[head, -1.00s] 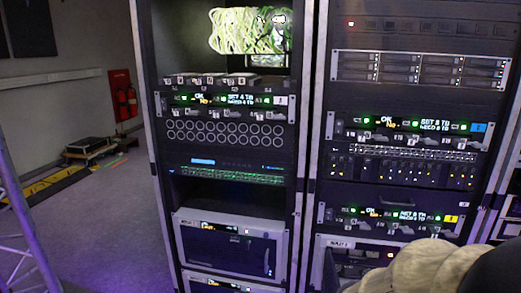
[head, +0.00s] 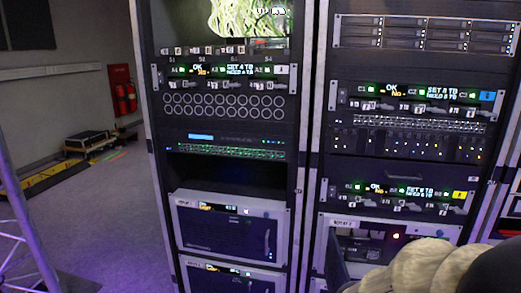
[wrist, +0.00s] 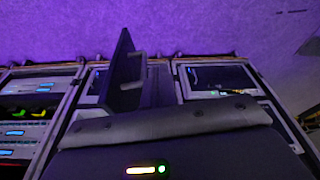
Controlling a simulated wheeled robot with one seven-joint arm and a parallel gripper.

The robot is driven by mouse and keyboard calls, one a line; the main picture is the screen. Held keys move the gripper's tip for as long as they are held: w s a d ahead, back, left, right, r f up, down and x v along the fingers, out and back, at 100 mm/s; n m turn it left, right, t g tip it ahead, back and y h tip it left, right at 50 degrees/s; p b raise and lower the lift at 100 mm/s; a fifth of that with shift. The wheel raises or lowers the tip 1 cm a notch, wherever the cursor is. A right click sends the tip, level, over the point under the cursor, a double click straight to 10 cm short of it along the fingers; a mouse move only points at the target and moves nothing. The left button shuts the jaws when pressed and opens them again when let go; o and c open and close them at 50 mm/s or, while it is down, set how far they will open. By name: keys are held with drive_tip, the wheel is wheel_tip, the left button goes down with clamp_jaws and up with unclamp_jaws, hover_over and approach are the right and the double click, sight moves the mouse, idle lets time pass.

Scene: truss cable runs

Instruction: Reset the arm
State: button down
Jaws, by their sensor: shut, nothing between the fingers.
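My arm shows at the bottom right of the head view as a beige padded sleeve (head: 415,268) with a black part beside it. Its end runs out of the frame. In the wrist view, a grey padded cover (wrist: 165,122) and a dark housing with a lit green indicator fill the bottom. These look like parts of my own arm. My gripper's fingers show in neither view.
A dark door with a handle (wrist: 126,75) stands open in the wrist view; its edge also shows near my sleeve in the head view (head: 336,262). Two racks fill the middle and right. A closed unit (head: 225,230) sits low in the left rack.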

drive_tip(key=w+p+v, duration=0.2)
drive_tip(key=p+v, duration=1)
drive_tip(key=w+r+p+v, duration=0.1)
drive_tip(key=w+p+v, duration=0.2)
drive_tip(key=p+v, duration=0.9)
drive_tip(key=w+r+p+v, duration=0.1)
drive_tip(key=w+p+v, duration=0.2)
drive_tip(key=p+v, duration=0.9)
drive_tip(key=shift+r+p, duration=0.25)
drive_tip(key=shift+p, duration=0.25)
